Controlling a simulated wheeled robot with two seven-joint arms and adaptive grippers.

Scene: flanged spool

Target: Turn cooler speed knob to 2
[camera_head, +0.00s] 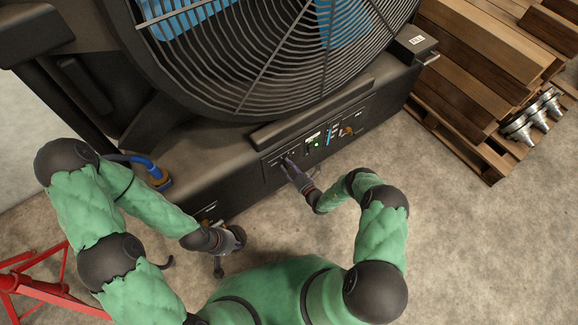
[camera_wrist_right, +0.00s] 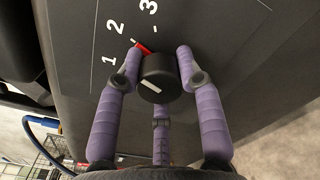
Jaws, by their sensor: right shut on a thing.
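The cooler's control panel (camera_head: 318,140) is on the front of the big black fan cooler. In the right wrist view the black speed knob (camera_wrist_right: 158,80) sits by white numerals 1, 2 and 3. A red mark (camera_wrist_right: 143,47) at its upper left edge lies close to the tick by the 2. A white line shows on the knob's face. My right gripper (camera_wrist_right: 158,66) has purple fingers on both sides of the knob, shut on it; in the head view it is at the panel's left part (camera_head: 291,170). My left gripper (camera_head: 236,238) hangs low before the cooler, its fingers unclear.
A wooden pallet stack (camera_head: 490,80) with metal fittings (camera_head: 532,118) stands at the right. A red metal frame (camera_head: 40,285) is at the lower left. A blue hose connector (camera_head: 155,172) is by the cooler's left side. Concrete floor is free at the lower right.

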